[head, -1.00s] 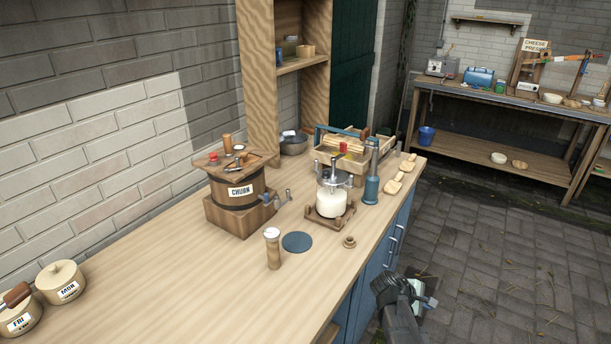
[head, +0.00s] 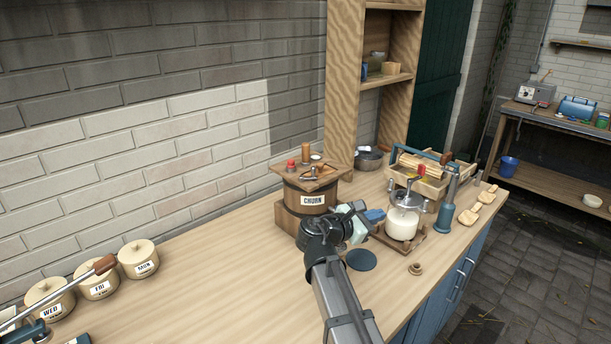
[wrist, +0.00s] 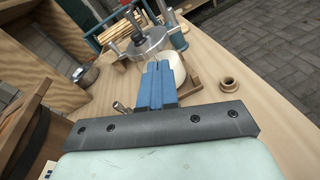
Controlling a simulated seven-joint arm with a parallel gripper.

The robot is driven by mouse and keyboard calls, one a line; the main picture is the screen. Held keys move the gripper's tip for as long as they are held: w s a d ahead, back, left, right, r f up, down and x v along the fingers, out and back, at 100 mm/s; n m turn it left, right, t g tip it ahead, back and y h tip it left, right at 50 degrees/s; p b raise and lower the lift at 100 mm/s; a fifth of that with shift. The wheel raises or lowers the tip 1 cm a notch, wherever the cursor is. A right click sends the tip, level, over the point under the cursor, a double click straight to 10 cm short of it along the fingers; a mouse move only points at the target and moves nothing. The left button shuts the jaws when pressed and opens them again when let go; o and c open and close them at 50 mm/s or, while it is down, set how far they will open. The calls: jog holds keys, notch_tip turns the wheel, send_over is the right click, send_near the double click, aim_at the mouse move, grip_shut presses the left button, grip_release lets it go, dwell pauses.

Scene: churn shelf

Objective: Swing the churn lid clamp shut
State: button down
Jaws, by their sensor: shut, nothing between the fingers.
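The churn (head: 310,199) is a wooden tub with a dark band and a label, standing on the bench against the wall. Its wooden lid (head: 290,171) carries a red knob, a wooden peg and a small dark metal fitting (head: 309,178); I cannot tell for certain whether this is the clamp or how far it stands open. My gripper (head: 374,215) is shut and empty, to the right of the churn and apart from the lid. Its blue fingers (wrist: 158,82) point toward a glass jar. The churn's side (wrist: 22,138) shows at the lower left in the wrist view.
The glass jar of white liquid (head: 402,222), with a metal top and crank, stands close beyond my fingers. A blue disc (head: 361,260) and a small wooden ring (head: 415,268) lie in front. Lidded pots (head: 138,259) stand at left. The bench between pots and churn is clear.

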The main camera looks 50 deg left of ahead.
jog(key=s+a+r+n+t+y, duration=0.1)
jog(key=s+a+r+n+y, duration=0.2)
jog(key=s+a, duration=0.6)
jog(key=n+y, duration=0.2)
jog(key=n, duration=0.2)
send_near(312, 170)
jog(key=shift+t, duration=0.3)
jog(key=w, duration=0.4)
jog(key=w+a, duration=0.1)
jog(key=w, duration=0.1)
jog(key=shift+w+f, duration=0.4)
